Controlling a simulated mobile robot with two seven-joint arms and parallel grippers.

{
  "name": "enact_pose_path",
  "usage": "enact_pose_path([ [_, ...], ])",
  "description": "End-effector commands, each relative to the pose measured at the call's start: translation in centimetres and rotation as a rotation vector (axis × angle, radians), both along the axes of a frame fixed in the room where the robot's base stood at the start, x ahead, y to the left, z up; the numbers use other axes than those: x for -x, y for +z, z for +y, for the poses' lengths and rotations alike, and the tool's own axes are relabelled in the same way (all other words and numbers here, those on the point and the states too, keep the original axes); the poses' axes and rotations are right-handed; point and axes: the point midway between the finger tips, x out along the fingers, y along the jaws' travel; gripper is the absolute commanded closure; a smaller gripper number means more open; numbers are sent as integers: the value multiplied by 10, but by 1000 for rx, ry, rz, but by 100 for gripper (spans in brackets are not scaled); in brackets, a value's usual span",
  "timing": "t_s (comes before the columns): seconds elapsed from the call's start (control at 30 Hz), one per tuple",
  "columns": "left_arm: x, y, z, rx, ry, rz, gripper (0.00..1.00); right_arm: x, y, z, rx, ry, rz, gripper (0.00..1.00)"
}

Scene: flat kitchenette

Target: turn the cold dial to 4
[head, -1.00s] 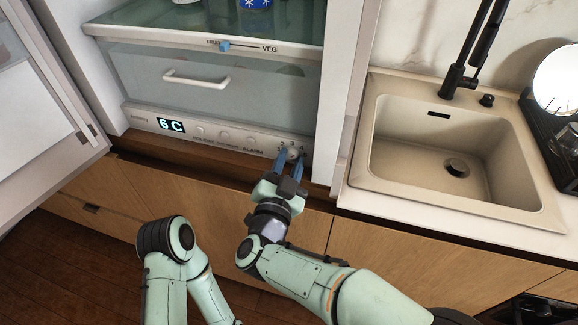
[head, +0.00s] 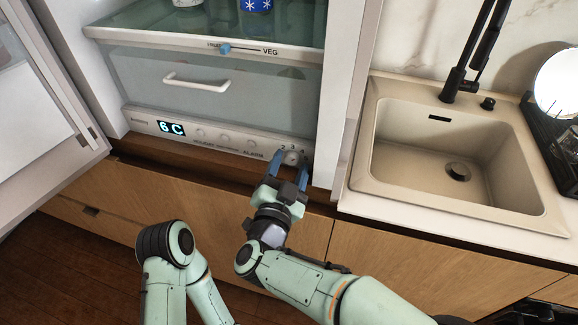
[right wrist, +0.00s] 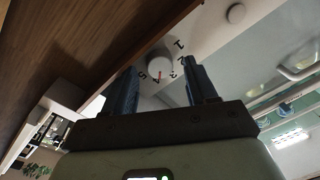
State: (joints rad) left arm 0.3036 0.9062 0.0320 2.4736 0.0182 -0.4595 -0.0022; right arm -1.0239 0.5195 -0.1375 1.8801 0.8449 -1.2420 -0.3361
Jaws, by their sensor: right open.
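The white cold dial (head: 291,158) is at the right end of the fridge's control strip (head: 225,143), with the digits 2, 3 and 4 printed above it. In the right wrist view the dial (right wrist: 159,88) shows between the fingers, with digits 1 to 5 around it. Its small red mark points close to the 4, but I cannot tell if exactly at it. My right gripper (head: 290,166) is open, its blue fingers either side of and just short of the dial, apparently not touching it. My left gripper is out of view.
The fridge display (head: 171,127) reads 6C. A drawer with a white handle (head: 197,82) is above the strip, under a blue VEG slider (head: 225,48). The open fridge door (head: 45,110) is at left, the sink (head: 445,150) at right.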

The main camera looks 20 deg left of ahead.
Motion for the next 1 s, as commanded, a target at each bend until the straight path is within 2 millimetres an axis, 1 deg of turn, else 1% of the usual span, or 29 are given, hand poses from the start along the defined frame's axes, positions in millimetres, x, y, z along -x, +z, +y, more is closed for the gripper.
enact_pose_path([
  [0.17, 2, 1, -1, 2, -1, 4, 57, 26, -1, 1, 1, 4, 1, 43],
  [0.4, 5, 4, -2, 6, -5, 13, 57, 81, -3, -1, 0, 6, 0, 43],
  [0.5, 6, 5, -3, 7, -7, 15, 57, 101, -5, -1, 1, 5, 1, 43],
  [0.6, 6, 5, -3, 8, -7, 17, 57, 116, -6, -1, 0, 4, 1, 43],
  [0.7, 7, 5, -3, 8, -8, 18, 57, 126, -6, -2, -1, 4, 0, 43],
  [0.8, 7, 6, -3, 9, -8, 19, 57, 130, -7, -2, -1, 2, 1, 43],
  [1.0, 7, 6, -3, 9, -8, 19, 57, 132, -7, -2, -1, 1, 0, 43],
])
